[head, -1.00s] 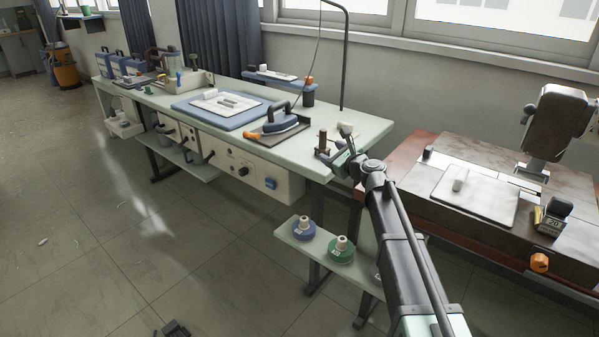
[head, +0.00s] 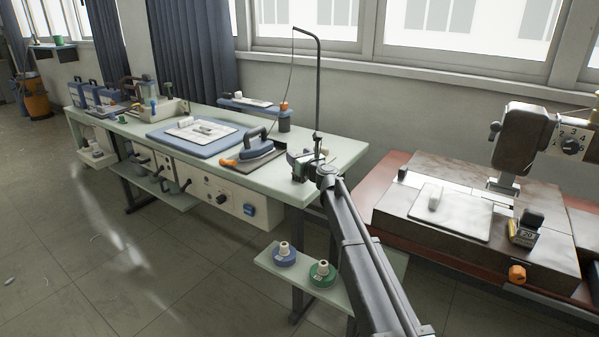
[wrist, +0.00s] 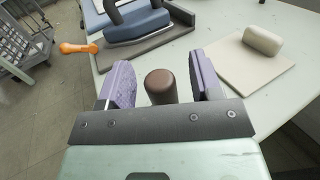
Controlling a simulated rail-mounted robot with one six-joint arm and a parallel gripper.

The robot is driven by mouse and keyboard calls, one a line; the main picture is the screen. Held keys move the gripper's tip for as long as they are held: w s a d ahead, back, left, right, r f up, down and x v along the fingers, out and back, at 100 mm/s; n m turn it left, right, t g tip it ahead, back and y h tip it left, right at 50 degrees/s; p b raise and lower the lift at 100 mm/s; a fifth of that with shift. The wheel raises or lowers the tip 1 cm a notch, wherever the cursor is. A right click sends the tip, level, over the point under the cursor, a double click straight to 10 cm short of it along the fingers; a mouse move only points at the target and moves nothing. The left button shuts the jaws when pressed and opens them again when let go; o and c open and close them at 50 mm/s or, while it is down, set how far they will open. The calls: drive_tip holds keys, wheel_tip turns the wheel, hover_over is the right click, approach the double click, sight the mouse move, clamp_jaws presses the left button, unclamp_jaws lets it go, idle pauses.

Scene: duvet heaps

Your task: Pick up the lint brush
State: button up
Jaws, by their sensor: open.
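In the wrist view a brown, round-topped upright handle (wrist: 161,86) stands between my fingers. It looks like the lint brush's handle; its lower part is hidden behind my gripper's front plate, so I cannot see any bristles. My gripper (wrist: 160,72) is open, with one purple-padded finger on each side of the handle and visible gaps to both. In the head view my gripper (head: 304,163) is over the near right end of the pale green workbench (head: 345,152), and it hides the handle there.
A blue iron (head: 258,146) sits on a dark pad left of my gripper, with an orange grip (head: 228,162) at its side. A white roll (wrist: 262,40) lies on a pale board (wrist: 238,75) to the right. A tall dark pole (head: 318,90) rises behind.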

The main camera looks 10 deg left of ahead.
drive_tip(key=shift+w+a, duration=0.4)
drive_tip(key=shift+w, duration=0.15)
drive_tip(key=c, duration=1)
drive_tip(key=shift+r, duration=0.1)
wheel_tip(320, 180, up, 20)
drive_tip(key=p, duration=2)
